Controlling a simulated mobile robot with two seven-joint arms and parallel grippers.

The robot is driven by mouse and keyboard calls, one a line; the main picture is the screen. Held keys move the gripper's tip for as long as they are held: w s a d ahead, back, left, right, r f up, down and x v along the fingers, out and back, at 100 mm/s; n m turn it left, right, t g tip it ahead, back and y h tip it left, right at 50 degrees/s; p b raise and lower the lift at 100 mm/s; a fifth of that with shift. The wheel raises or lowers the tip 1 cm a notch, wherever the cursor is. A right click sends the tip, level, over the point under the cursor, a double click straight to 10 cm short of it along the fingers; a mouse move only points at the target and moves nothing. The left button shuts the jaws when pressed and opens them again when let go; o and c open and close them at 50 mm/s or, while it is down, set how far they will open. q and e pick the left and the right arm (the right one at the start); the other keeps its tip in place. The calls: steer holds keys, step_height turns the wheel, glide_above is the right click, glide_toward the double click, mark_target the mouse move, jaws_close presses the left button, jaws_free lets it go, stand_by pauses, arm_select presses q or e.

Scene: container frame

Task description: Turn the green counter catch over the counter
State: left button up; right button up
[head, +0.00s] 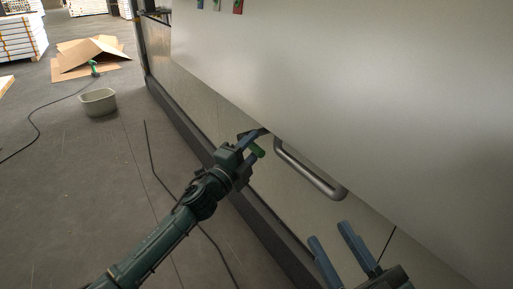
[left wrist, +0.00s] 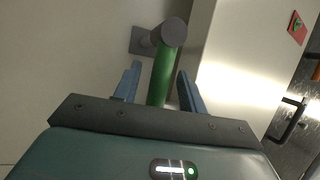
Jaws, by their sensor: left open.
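The green catch (head: 259,152) shows as a short green bar by my left gripper (head: 249,143), near the lower edge of the large pale panel. In the left wrist view the green catch (left wrist: 162,80) is a green bar with a grey round end and a grey mounting plate (left wrist: 140,40) behind it. My left gripper (left wrist: 158,80) is open, with one blue finger on each side of the bar; I cannot tell whether either touches it. My right gripper (head: 328,232) is open and empty, below the grey handle. Which surface is the counter is unclear.
A grey bar handle (head: 312,172) is just right of the catch. The large pale panel (head: 350,90) fills the upper right. A grey tub (head: 98,102), cardboard (head: 88,55) and a dark cable (head: 35,125) lie on the floor at left. Floor nearer me is mostly clear.

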arm_select(q)
steer(key=shift+x, duration=1.05)
jaws_close()
